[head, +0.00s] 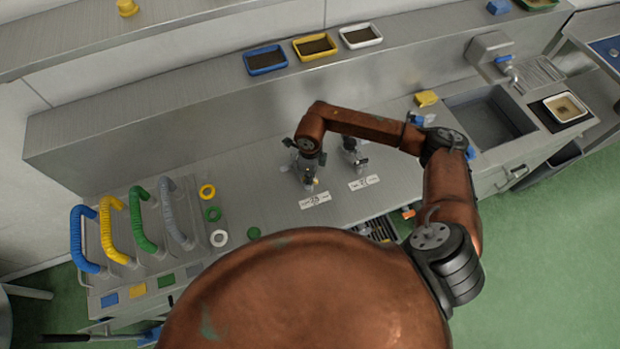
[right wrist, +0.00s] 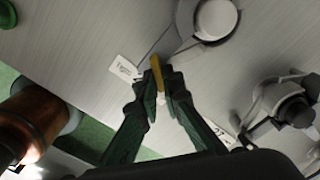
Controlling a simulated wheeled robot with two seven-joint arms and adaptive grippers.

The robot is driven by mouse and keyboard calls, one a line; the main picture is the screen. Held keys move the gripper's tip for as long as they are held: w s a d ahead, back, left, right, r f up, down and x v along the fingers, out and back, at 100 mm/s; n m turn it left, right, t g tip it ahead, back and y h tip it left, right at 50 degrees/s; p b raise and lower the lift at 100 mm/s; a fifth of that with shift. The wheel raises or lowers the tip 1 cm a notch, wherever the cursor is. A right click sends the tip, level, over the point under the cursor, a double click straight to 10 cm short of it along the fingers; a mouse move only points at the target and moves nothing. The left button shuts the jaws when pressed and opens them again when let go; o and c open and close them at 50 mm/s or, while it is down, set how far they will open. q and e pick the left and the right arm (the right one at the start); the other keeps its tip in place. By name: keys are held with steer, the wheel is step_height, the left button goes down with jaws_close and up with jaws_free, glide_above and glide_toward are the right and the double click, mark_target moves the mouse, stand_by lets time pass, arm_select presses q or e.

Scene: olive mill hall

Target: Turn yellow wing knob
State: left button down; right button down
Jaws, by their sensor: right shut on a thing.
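The yellow wing knob (right wrist: 157,70) shows edge-on in the right wrist view, at the end of a grey metal fitting (right wrist: 214,18). My right gripper (right wrist: 164,88) is shut on the knob, with one finger on each side of it. In the head view my right gripper (head: 310,183) points down at the counter behind a white label, and it hides most of the knob and fitting. My left gripper is not in view.
White labels (head: 314,200) (head: 363,182) lie before the fittings. Blue, yellow, green and grey hoses (head: 143,222) arch at the left, beside coloured rings (head: 212,213). Three trays (head: 312,47) stand on the back ledge. A sink (head: 490,118) is at the right.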

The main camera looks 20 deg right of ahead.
steer(key=m+b, duration=0.1)
steer(key=m, duration=0.2)
steer(key=shift+m, duration=0.4)
steer(key=m+b, duration=0.1)
steer(key=m, duration=0.2)
steer(key=shift+m, duration=0.3)
steer(key=m, duration=0.3)
steer(key=shift+m, duration=0.3)
steer(key=m, duration=0.3)
steer(key=shift+m, duration=0.3)
steer(key=m, duration=0.3)
steer(key=shift+m, duration=0.3)
steer(key=m, duration=0.3)
steer(key=shift+r+m, duration=0.1)
steer(key=shift+m, duration=0.3)
steer(key=m+p, duration=0.1)
steer(key=m, duration=0.2)
steer(key=shift+w+m+p, duration=0.1)
steer(key=shift+m+p, duration=0.7)
steer(key=shift+m, duration=1.1)
